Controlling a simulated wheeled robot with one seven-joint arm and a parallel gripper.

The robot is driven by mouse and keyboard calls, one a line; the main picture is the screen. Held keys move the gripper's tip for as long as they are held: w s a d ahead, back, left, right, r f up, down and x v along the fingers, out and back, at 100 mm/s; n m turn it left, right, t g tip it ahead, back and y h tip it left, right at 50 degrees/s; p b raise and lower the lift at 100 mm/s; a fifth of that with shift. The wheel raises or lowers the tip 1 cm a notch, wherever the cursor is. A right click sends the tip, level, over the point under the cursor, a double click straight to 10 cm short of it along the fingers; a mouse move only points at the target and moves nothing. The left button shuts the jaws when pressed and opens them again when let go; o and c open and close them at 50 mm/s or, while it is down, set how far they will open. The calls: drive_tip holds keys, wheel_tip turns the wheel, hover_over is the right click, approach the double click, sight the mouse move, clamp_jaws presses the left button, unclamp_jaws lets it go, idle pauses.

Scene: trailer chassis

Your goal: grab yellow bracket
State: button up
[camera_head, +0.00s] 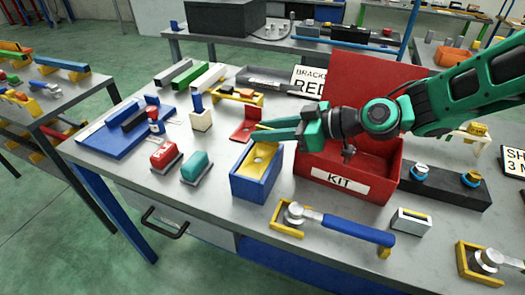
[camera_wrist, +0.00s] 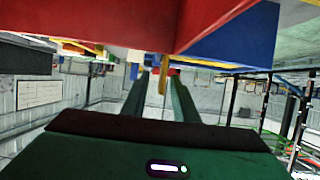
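The yellow bracket (camera_head: 258,158) sits in a blue open-topped box (camera_head: 257,184) near the middle of the table. A round hole shows in its plate. My gripper (camera_head: 256,136) reaches in from the right, with its green fingers level at the back of the box, by the bracket's upper part. In the wrist view, my gripper (camera_wrist: 160,76) has its two green fingers apart, with a narrow yellow piece (camera_wrist: 163,80) between them, apparently part of the bracket. A gap shows beside it, so the fingers do not look closed on it.
The red KIT box (camera_head: 346,184) stands just right of the blue box, under my arm. Red (camera_head: 165,156) and teal (camera_head: 196,167) blocks stand left. A blue-handled clamp (camera_head: 340,226) lies in front.

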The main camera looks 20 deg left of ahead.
clamp_jaws()
drive_tip(key=shift+r, duration=0.1)
idle(1.2)
